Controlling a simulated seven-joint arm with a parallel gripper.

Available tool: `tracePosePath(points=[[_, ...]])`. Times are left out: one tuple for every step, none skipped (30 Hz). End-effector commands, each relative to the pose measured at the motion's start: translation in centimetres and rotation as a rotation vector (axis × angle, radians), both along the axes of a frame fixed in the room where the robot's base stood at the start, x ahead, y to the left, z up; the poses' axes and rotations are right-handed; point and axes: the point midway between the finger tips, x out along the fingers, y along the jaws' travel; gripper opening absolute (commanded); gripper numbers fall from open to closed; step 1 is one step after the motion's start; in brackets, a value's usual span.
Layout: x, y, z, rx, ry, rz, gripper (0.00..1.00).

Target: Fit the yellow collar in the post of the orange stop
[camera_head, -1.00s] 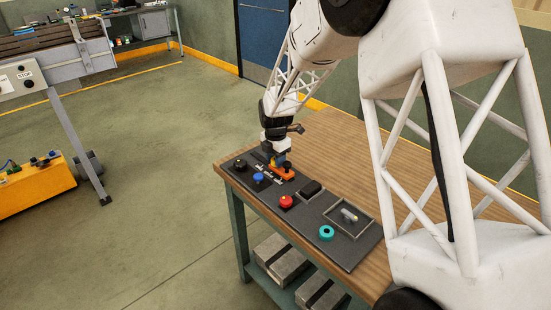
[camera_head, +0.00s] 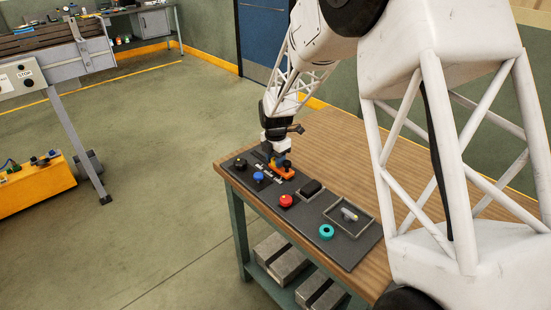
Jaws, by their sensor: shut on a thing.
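The orange stop (camera_head: 284,172) lies on the dark mat near the far left end of the wooden bench. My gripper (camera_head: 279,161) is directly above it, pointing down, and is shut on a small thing. A small yellow patch at the fingertips, by the top of the stop, looks like the yellow collar (camera_head: 287,163). The post is hidden by the gripper and the collar, and I cannot tell whether the collar is in the post or just above it.
On the dark mat (camera_head: 322,241) stand a black knob (camera_head: 240,163), a blue knob (camera_head: 258,177), a red knob (camera_head: 286,201) and a teal ring (camera_head: 326,232). A tray (camera_head: 366,229) holds a grey part (camera_head: 349,214). The wooden bench (camera_head: 340,150) behind is clear.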

Motion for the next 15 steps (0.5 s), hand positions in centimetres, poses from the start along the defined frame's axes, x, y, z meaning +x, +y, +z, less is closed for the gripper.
tracePosePath(points=[[0.00, 0.00, -0.04, 0.000, 0.000, 0.000, 0.16], [0.00, 0.00, -0.06, 0.000, 0.000, 0.000, 0.16], [0.00, 0.00, -0.08, 0.000, 0.000, 0.000, 0.16], [0.00, 0.00, -0.09, 0.000, 0.000, 0.000, 0.16], [0.00, 0.00, -0.09, 0.000, 0.000, 0.000, 0.16], [0.00, 0.00, -0.09, 0.000, 0.000, 0.000, 0.16], [0.00, 0.00, -0.09, 0.000, 0.000, 0.000, 0.16], [0.00, 0.00, -0.10, 0.000, 0.000, 0.000, 0.16], [0.00, 0.00, -0.10, 0.000, 0.000, 0.000, 0.16], [0.00, 0.00, -0.10, 0.000, 0.000, 0.000, 0.16], [0.00, 0.00, -0.10, 0.000, 0.000, 0.000, 0.16], [0.00, 0.00, -0.10, 0.000, 0.000, 0.000, 0.16], [0.00, 0.00, -0.10, 0.000, 0.000, 0.000, 0.16], [0.00, 0.00, -0.10, 0.000, 0.000, 0.000, 0.16], [0.00, 0.00, -0.10, 0.000, 0.000, 0.000, 0.45]])
